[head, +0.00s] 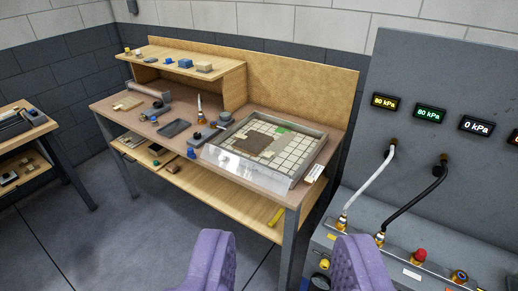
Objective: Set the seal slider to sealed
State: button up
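My gripper (287,240) shows as two purple fingers at the bottom of the head view, spread wide apart with nothing between them. On the workbench (150,120) beyond it lies a shallow framed tray (322,158) with a pale grid floor, a brown sheet (258,143) and a small green piece (285,130). A clear, shiny film (236,163) hangs along the tray's front left side. I cannot make out the seal slider or its position for certain at this size. My gripper is well short of the tray and touches nothing.
At the right stands a grey panel (430,65) with pressure displays reading 80, 80 and 0 kPa. A white hose (370,183) and a black hose (415,200) run down to brass fittings. A red knob (420,255) sits below. Open floor (150,240) lies at lower left.

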aim_at(190, 154)
jog(key=i+j+z, duration=0.1)
jog(key=i+j, duration=0.5)
jog(key=i, duration=0.3)
jog(key=i+j+z, duration=0.1)
jog(key=i+j, duration=0.55)
jog(key=i, duration=0.25)
jog(key=i+j+z, duration=0.15)
jog(key=i+j, duration=0.6)
jog(key=i, duration=0.1)
